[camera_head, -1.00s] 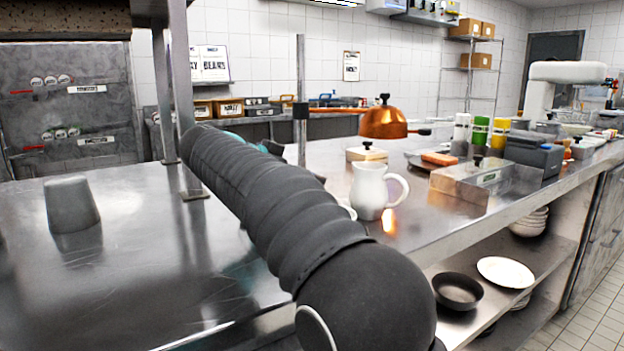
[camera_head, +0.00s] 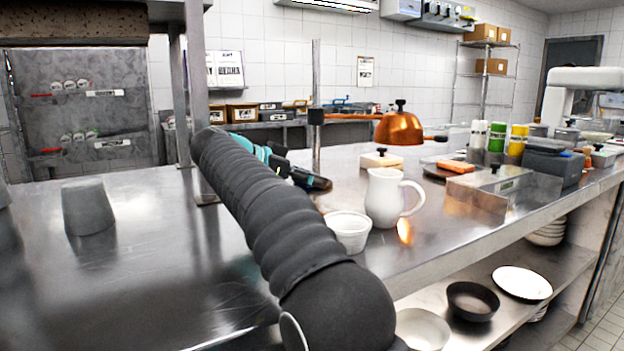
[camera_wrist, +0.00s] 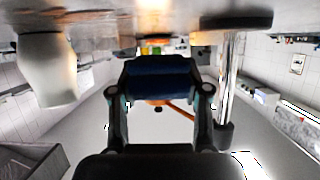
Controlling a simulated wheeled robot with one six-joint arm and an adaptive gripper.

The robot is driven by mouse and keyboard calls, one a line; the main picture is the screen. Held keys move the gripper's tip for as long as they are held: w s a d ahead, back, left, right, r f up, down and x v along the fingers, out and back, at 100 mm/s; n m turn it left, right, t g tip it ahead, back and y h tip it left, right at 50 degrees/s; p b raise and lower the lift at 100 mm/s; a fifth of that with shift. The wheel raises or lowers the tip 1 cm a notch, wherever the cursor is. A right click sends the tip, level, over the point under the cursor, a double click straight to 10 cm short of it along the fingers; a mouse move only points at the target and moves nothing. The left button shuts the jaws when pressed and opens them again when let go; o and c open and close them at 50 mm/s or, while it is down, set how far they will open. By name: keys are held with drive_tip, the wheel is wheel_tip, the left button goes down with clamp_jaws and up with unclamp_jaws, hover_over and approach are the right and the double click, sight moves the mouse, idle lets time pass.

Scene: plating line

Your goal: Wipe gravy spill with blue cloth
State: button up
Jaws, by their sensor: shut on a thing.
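My gripper (camera_wrist: 160,88) is shut on a dark blue folded bundle, the blue cloth (camera_wrist: 158,68), held across between the two fingers in the wrist view. In the head view my gripper (camera_head: 308,178) is partly hidden behind my arm, over the steel counter (camera_head: 140,265), left of the white pitcher (camera_head: 383,200). The cloth cannot be made out there. The pitcher also shows at the left of the wrist view (camera_wrist: 48,75). I cannot make out any gravy spill; my arm covers part of the counter. Whether the cloth touches the counter cannot be told.
A white ramekin (camera_head: 348,231) stands beside the pitcher, near the counter edge. A copper heat lamp (camera_head: 398,127) hangs behind. A steel post (camera_head: 184,100) rises left of my arm. A grey cup (camera_head: 87,207) stands left, with bare counter around it. Bowls and plates (camera_head: 521,282) fill the lower shelf.

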drive_tip(key=shift+s+f+b, duration=0.15)
drive_tip(key=shift+f+b, duration=0.15)
drive_tip(key=shift+f, duration=0.5)
drive_tip(key=shift+s+d+r+b, duration=0.1)
drive_tip(key=shift+s+d+b, duration=0.25)
drive_tip(key=shift+s+d, duration=0.35)
drive_tip(key=shift+s+d+b, duration=0.3)
drive_tip(key=shift+s+d, duration=0.15)
drive_tip(key=shift+s, duration=0.4)
drive_tip(key=shift+s+d+r+b, duration=0.15)
drive_tip(key=shift+s+d, duration=0.45)
drive_tip(key=shift+s, duration=0.35)
drive_tip(key=shift+s+d+r+b, duration=0.1)
drive_tip(key=shift+s+d, duration=0.5)
drive_tip(key=shift+s, duration=0.3)
drive_tip(key=shift+s+d+r+b, duration=0.15)
drive_tip(key=shift+s+d, duration=0.45)
drive_tip(key=shift+s, duration=0.35)
drive_tip(key=shift+s+r+p, duration=0.1)
drive_tip(key=shift+p, duration=0.25)
